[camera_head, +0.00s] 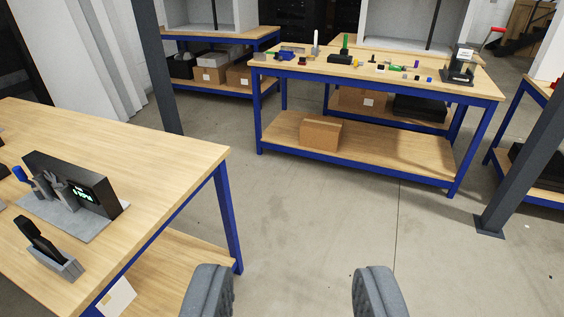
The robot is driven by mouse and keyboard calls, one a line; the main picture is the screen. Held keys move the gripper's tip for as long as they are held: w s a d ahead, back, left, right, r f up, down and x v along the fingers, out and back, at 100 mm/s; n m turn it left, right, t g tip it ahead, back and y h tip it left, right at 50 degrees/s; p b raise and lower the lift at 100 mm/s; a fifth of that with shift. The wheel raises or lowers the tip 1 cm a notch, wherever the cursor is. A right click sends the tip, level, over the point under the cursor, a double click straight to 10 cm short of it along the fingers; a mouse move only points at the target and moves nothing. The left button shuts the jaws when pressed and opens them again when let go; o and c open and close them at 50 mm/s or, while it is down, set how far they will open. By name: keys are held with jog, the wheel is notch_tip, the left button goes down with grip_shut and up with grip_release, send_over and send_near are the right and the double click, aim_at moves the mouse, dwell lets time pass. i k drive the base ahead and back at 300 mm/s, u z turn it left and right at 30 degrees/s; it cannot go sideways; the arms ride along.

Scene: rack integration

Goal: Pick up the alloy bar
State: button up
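My gripper (293,290) is open and empty at the bottom of the view, its two dark grey fingers wide apart over the bare floor. I cannot clearly make out an alloy bar. Several small items lie on the far workbench (425,85), too small to tell apart well. Among them are a pale upright piece (316,42), a green upright piece (345,42) and a blue piece (287,55). My gripper is well short of that bench.
A near workbench (150,150) at left carries a dark device with a lit display (85,190) and a grey holder (48,250). Grey posts stand at left (158,70) and right (520,150). Open concrete floor (310,205) lies between the benches. A cardboard box (320,132) sits on the far bench's lower shelf.

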aim_at(262, 56)
jog(key=i, duration=6.3)
jog(key=u, duration=2.8)
